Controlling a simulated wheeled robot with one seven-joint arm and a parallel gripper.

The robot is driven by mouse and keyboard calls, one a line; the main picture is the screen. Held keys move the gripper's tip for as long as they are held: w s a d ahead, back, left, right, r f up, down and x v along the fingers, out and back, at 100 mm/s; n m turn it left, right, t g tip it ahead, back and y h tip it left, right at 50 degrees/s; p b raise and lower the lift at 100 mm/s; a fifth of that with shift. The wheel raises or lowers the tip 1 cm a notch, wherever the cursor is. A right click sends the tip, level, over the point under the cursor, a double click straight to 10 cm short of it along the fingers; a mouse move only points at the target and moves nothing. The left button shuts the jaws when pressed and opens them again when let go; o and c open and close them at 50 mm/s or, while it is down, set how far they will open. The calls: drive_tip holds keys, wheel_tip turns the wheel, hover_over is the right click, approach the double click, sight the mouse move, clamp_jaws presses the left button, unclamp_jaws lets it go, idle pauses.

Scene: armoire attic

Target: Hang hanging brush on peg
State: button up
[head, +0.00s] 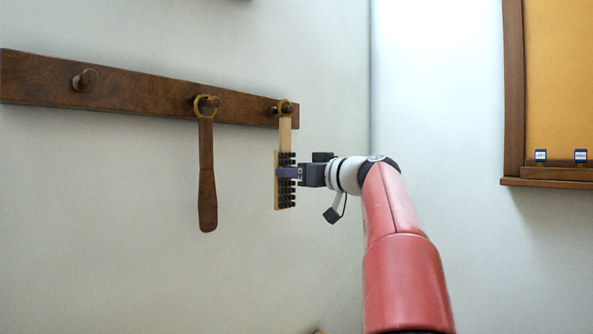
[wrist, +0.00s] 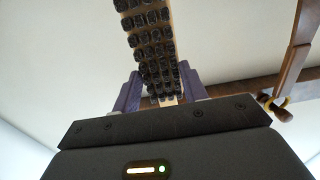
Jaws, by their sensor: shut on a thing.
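The hanging brush (head: 285,192) has a pale wooden body, dark bristle tufts and a brass ring at its top. It is upright in the head view, with the ring at the right-hand peg (head: 284,108) of the dark wooden rail. The ring appears around the peg, but I cannot tell if it bears the weight. My gripper (head: 287,173) is shut on the brush's bristled part from the right. In the wrist view the brush (wrist: 150,45) runs between the purple fingers of my gripper (wrist: 160,92); its ring is hidden there.
The peg rail (head: 140,105) is fixed to the pale wall. A dark wooden handled item (head: 207,180) hangs by its ring on the middle peg, left of the brush. The left peg (head: 85,79) is bare. A wood-framed orange panel (head: 560,80) is at far right.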

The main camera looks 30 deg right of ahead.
drive_tip(key=shift+w+a+f+b, duration=0.15)
drive_tip(key=shift+w+f+b, duration=0.05)
drive_tip(key=shift+w, duration=0.2)
drive_tip(key=shift+w+a+f+b, duration=0.15)
drive_tip(key=shift+w+f, duration=0.05)
drive_tip(key=shift+w, duration=0.2)
idle(0.4)
drive_tip(key=o, duration=1.3)
drive_tip(key=shift+c, duration=0.2)
